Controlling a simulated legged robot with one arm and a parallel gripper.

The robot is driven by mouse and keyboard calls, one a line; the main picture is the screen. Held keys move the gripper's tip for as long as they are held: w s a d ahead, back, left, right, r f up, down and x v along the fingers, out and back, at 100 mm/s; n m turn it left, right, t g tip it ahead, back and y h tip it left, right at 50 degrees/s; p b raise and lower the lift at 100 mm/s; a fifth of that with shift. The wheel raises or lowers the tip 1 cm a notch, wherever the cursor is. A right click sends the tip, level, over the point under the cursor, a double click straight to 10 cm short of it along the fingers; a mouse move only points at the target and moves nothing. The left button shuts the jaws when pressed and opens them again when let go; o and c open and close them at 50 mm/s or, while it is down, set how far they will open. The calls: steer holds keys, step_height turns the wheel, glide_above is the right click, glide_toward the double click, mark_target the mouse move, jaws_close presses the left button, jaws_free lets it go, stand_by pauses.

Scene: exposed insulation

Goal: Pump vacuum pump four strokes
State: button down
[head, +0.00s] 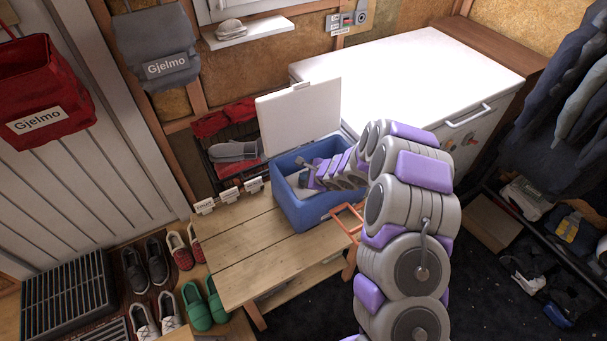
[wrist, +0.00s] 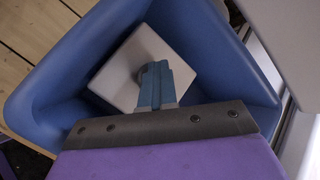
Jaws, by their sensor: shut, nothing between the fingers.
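A blue box (head: 310,210) with its white lid (head: 298,120) swung open stands at the end of the wooden bench. It also fills much of the wrist view (wrist: 60,75). Inside it is a pale square plate (wrist: 118,78) with a grey round part (wrist: 148,46) on top, which may be the vacuum pump; I cannot tell for sure. My gripper (head: 303,178) reaches down into the box in the head view. In the wrist view my gripper (wrist: 155,72) is shut and empty, its fingers over the plate and round part. Whether they touch is unclear.
The wooden bench (head: 250,255) is bare to the left, with small tags along its back edge. An orange handle-like frame (head: 347,222) sits beside the box. A white chest (head: 425,75) stands behind. Several shoes (head: 158,262) lie on the floor at left.

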steer(key=shift+w+r, duration=0.15)
steer(key=shift+r, duration=0.95)
steer(key=shift+r+p, duration=0.15)
steer(key=shift+p, duration=0.15)
steer(key=shift+a+r, duration=0.1)
steer(key=shift+r, duration=0.05)
step_height(320, 180, up, 5)
steer(key=p, duration=0.3)
steer(key=shift+w, duration=0.1)
stand_by(1.6)
